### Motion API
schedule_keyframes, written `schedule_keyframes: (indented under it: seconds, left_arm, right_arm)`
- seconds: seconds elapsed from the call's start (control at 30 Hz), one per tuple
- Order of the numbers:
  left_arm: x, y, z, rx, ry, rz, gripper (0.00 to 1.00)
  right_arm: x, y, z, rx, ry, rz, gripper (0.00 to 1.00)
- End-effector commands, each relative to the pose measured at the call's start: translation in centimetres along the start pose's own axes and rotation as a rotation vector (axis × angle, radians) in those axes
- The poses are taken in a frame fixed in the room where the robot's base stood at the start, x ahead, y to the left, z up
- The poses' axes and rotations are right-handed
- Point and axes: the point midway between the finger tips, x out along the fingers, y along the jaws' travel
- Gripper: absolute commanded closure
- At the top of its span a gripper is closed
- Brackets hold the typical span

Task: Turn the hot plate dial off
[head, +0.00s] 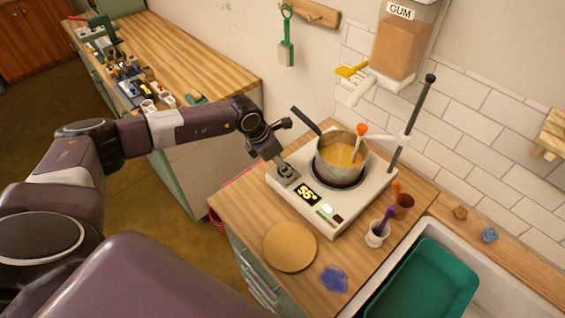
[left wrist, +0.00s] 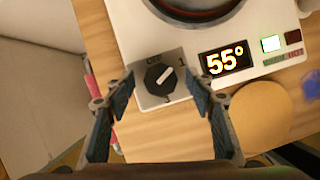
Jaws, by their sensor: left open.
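The hot plate (head: 355,205) is a white unit on the wooden counter, with a lit display (left wrist: 225,60) reading 55°. Its black dial (left wrist: 160,78) sits on a grey panel marked OFF at the top and 1 at the right. The dial's pale pointer line slants to the upper right, between OFF and 1. My left gripper (left wrist: 160,95) is open, with one finger on each side of the dial and none seen touching it. In the head view my left gripper (head: 286,176) is over the panel and hides the dial. My right gripper is out of view.
A pot (head: 328,147) of orange liquid with a spoon stands on the heating plate, its handle reaching up-left near my arm. A stand rod (head: 412,120) rises behind.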

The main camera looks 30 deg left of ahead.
Motion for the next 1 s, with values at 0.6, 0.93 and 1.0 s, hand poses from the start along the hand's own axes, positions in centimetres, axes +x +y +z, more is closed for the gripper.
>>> schedule_keyframes:
  seconds: [0.6,0.93,1.0]
  left_arm:
    - [0.07,-0.01,-0.02,0.0,0.0,-0.001,0.92]
    - [0.2,-0.08,-0.06,-0.048,-0.001,0.02,0.92]
    - [0.25,-0.14,-0.08,-0.079,-0.001,0.033,0.92]
  right_arm:
    - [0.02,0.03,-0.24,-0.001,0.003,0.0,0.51]
    - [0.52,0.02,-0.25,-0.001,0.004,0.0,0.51]
    - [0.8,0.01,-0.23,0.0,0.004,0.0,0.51]
